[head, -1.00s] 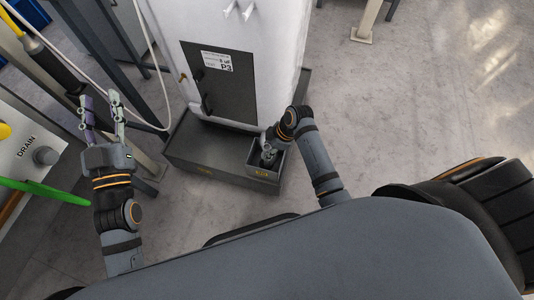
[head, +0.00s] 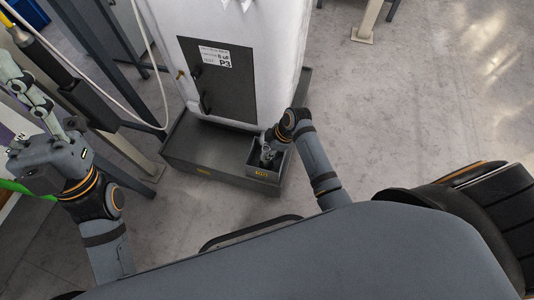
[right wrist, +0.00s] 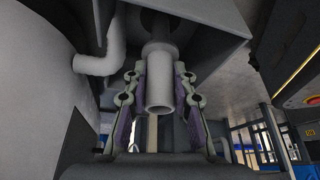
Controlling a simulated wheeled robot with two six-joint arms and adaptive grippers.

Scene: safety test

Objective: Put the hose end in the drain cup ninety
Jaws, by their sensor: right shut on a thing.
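My right gripper (head: 267,153) reaches down into a small open dark box (head: 262,174) at the front of the cabinet's base. The box has a small yellow label, too small to read. In the right wrist view, my right gripper (right wrist: 160,95) is shut on a light grey tube (right wrist: 160,92), seemingly the hose end, with its round open mouth showing. I cannot tell which part is the drain cup. My left gripper (head: 28,98) is at the left edge, partly cut off, apparently open and empty.
A white cabinet (head: 268,50) with a dark panel marked P3 stands on a dark base (head: 200,162). A bent grey pipe (right wrist: 108,50) is beside the right gripper. A thin white cable (head: 150,60) and dark posts stand on the left.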

